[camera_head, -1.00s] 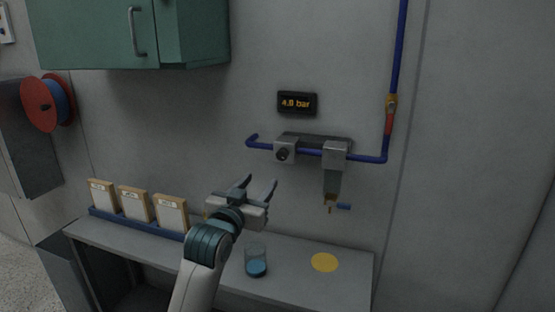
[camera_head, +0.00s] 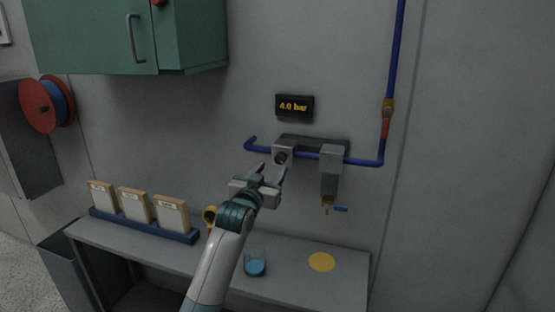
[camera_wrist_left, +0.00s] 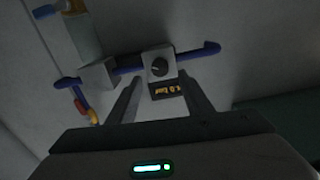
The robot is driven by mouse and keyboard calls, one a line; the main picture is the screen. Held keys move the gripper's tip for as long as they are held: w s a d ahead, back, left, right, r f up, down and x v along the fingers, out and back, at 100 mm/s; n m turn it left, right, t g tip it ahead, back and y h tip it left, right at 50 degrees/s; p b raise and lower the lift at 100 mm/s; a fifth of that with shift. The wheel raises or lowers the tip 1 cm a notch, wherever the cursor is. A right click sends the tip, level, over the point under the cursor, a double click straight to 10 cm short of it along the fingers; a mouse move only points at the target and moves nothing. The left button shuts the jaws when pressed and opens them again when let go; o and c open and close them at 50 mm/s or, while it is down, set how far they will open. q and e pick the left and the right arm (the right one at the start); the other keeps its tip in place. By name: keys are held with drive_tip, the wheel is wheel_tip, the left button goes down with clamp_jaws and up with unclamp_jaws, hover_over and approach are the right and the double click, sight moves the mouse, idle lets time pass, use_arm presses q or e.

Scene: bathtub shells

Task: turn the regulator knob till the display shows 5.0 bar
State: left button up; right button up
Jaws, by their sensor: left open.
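The display (camera_head: 294,106) on the wall reads 4.0 bar in orange digits. Below it, the regulator knob (camera_head: 282,157) is a dark round knob on the front of a grey block on the blue pipe. In the left wrist view the knob (camera_wrist_left: 160,67) faces the camera, beyond the fingertips. My left gripper (camera_head: 269,166) is open and empty, just in front of and slightly below the knob; its fingers (camera_wrist_left: 158,84) point at it and I see no contact. My right gripper is not in view.
A grey filter unit (camera_head: 331,160) with a small blue-handled tap (camera_head: 341,208) hangs right of the knob. Below is a shelf (camera_head: 345,290) with a glass of blue liquid (camera_head: 255,264), a yellow disc (camera_head: 321,262) and several framed cards (camera_head: 135,205). A green cabinet (camera_head: 90,35) is above left.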

sight(279, 160)
use_arm(q)
drive_tip(key=shift+p+x, duration=0.9)
drive_tip(key=shift+x, duration=2.3)
drive_tip(key=c, duration=1.1)
